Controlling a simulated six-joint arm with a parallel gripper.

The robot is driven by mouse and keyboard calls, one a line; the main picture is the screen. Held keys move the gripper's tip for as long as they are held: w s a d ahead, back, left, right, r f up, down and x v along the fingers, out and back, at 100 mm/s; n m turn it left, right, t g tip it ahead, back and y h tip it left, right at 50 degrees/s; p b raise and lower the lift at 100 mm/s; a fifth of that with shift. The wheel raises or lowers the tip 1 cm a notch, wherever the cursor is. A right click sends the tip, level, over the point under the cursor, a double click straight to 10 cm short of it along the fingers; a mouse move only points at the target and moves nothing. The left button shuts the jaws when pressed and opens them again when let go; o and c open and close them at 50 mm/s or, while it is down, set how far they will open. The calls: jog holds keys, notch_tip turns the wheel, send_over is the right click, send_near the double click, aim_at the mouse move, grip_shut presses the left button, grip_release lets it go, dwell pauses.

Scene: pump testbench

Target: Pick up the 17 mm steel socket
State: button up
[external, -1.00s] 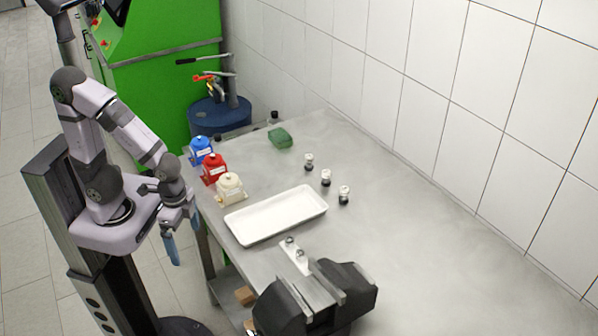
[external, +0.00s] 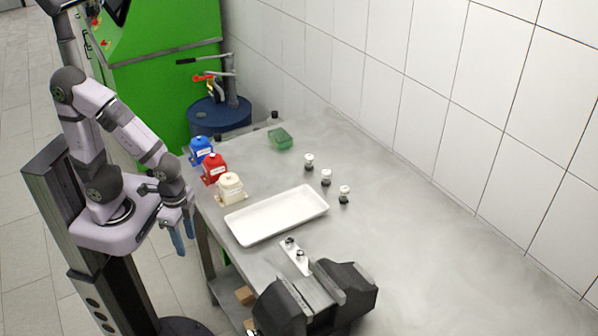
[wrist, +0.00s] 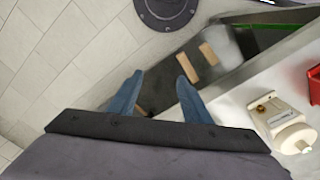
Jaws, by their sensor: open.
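Three small upright pieces, light on top and dark below, stand in a row on the bench right of the tray: a far one (external: 309,160), a middle one (external: 326,177) and a near one (external: 344,195). They may be the sockets, but I cannot read any size, so I cannot tell which is 17 mm. My gripper (external: 178,240) hangs beside the bench's left edge, far from them. In the wrist view my gripper (wrist: 160,72) shows two blue fingers apart with nothing between them. The three pieces are outside the wrist view.
A white tray (external: 240,236) lies mid-bench. Blue (external: 201,150), red (external: 214,169) and cream (external: 230,187) containers line the left edge. A dark vise (external: 345,280) stands in front, by a white plate (external: 299,262) with two small dark parts. A green box (external: 280,139) lies behind. The right bench is clear.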

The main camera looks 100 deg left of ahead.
jog(key=w+d+r+n+h+p, duration=0.2)
jog(key=w+r+n+h+p, duration=0.2)
jog(key=w+n+h+p, duration=0.55)
jog(key=shift+w+a+f+n+t+p, duration=0.1)
jog(key=shift+w+a+n+t+p, duration=0.4)
jog(key=shift+w+a+n+t, duration=1.85)
jog(key=shift+w+a+f+n+t+p, duration=0.1)
jog(key=shift+w+a+n+t+p, duration=0.6)
jog(key=shift+w+a+n, duration=1.8)
jog(key=shift+w+a+f+n+t+p, duration=0.1)
jog(key=shift+w+a+n+t+p, duration=0.2)
jog(key=shift+w+a+n+t, duration=2.25)
jog(key=d+n, duration=0.1)
jog(key=w+d+n+g, duration=0.1)
jog(key=shift+d+f+n+g, duration=0.1)
jog(key=shift+d+n+g, duration=0.1)
jog(key=shift+n+g, duration=0.15)
